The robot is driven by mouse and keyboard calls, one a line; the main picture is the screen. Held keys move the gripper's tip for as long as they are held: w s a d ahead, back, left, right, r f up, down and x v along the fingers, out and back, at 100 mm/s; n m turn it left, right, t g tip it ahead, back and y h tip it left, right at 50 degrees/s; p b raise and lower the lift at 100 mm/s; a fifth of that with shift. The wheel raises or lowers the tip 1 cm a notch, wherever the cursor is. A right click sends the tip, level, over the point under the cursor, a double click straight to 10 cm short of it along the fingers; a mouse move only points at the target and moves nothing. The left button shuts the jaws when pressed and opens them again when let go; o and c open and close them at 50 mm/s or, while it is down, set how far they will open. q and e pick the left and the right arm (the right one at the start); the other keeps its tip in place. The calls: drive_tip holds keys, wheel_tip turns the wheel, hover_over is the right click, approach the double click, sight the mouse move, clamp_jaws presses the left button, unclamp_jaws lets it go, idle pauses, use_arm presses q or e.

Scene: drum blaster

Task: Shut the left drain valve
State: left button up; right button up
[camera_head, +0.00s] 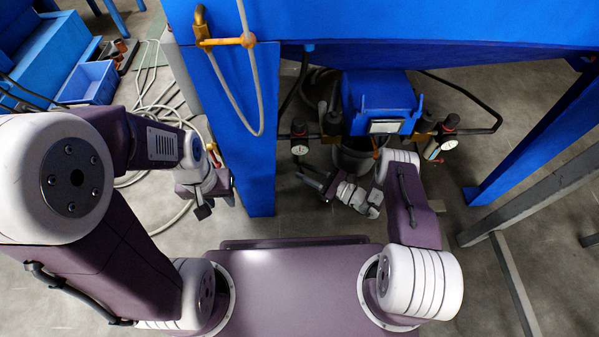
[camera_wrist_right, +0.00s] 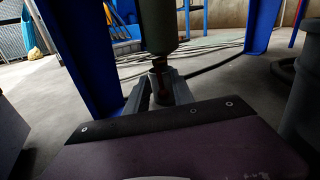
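In the right wrist view a grey-green cylinder (camera_wrist_right: 158,25) hangs upright, with a narrow dark fitting, apparently the left drain valve (camera_wrist_right: 159,66), under it. My right gripper (camera_wrist_right: 160,88) is just below the cylinder, with its fingers on both sides of the fitting's lower end. I cannot tell whether they touch it. In the head view my right gripper (camera_head: 312,178) is below the left gauge (camera_head: 299,143), and the valve cannot be made out there. My left gripper (camera_head: 204,209) hangs in the air left of the blue leg, well away from the valve; its fingers are too small to read.
A blue upright leg (camera_head: 247,130) stands between my two grippers, with a looped hose (camera_head: 225,80) on it. A blue unit (camera_head: 380,100) and a right gauge (camera_head: 449,142) are right of my right gripper. Hoses and a blue crate (camera_head: 90,83) lie at the left.

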drive_tip(key=shift+b+x, duration=0.35)
drive_tip(key=shift+x, duration=0.65)
drive_tip(key=shift+w+a, duration=0.1)
drive_tip(key=shift+a, duration=0.05)
clamp_jaws()
drive_tip(key=shift+r+p, duration=0.2)
drive_tip(key=shift+p, duration=0.3)
drive_tip(key=n+h+p, duration=0.1)
drive_tip(key=p, duration=0.2)
drive_tip(key=g+h+p, duration=0.1)
drive_tip(key=h+p, duration=0.1)
drive_tip(key=p, duration=0.2)
drive_tip(key=d+n+h+p, duration=0.1)
drive_tip(key=p, duration=0.3)
drive_tip(key=shift+d+r+n+g, duration=0.1)
drive_tip(key=shift+r+n+g, duration=0.2)
drive_tip(key=shift+r+g, duration=0.1)
drive_tip(key=shift+d+f+h+p, duration=0.1)
drive_tip(key=shift+f+h+p, duration=0.05)
drive_tip(key=shift+h+p, duration=0.55)
use_arm(q)
wheel_tip(320, 180, up, 12)
drive_tip(key=shift+r, duration=0.15)
use_arm(e)
drive_tip(key=shift+n, duration=0.3)
drive_tip(key=shift+f, duration=0.1)
